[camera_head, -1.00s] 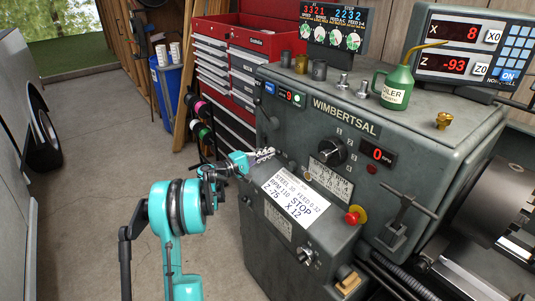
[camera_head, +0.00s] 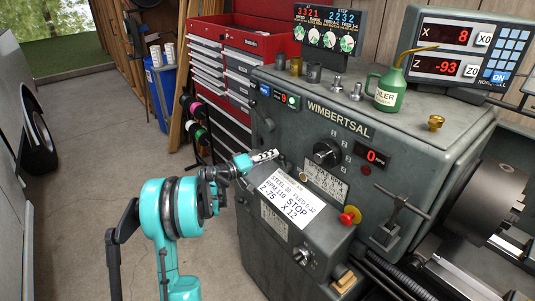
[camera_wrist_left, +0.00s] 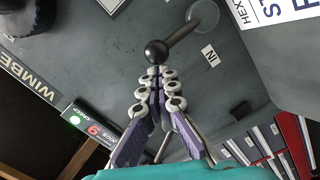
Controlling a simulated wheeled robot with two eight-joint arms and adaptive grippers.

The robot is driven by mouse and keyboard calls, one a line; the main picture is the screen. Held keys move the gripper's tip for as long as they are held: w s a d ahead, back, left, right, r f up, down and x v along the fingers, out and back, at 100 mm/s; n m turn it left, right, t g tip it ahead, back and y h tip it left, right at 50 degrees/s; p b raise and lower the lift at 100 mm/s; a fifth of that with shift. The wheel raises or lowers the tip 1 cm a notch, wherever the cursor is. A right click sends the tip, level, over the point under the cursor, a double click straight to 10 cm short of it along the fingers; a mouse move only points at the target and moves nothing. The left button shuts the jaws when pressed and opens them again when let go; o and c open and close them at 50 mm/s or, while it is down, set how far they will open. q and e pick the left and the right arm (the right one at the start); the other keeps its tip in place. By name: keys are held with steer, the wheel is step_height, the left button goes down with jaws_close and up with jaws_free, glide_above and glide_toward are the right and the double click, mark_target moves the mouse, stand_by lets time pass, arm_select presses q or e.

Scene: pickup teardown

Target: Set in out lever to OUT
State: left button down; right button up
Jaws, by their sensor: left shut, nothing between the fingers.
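The in/out lever shows in the left wrist view as a round black ball knob (camera_wrist_left: 157,52) on a short dark shaft, which runs up to the right to a round hub on the lathe's grey face. A white "IN" label (camera_wrist_left: 209,54) sits beside the shaft, to its lower right. An OUT label is not seen. My left gripper (camera_wrist_left: 155,74) is shut and empty, its fingertips right at the ball's lower edge; I cannot tell whether they touch. In the head view, my left gripper (camera_head: 268,156) is at the headstock's left front, and I cannot make out the lever there. My right gripper is not in view.
The WIMBERTSAL lathe (camera_head: 400,125) fills the right. A sloped box with a white STOP card (camera_head: 292,198) lies just right of my left gripper. A black speed knob (camera_head: 327,152) and red button (camera_head: 347,217) are farther right. Open floor (camera_head: 85,175) lies left.

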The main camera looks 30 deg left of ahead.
arm_select(q)
steer(key=d+m, duration=0.1)
steer(key=s+d+m, duration=0.1)
steer(key=m, duration=0.1)
steer(key=shift+s+d, duration=0.15)
steer(key=shift+d, duration=0.35)
steer(key=shift+d, duration=0.1)
stand_by(0.4)
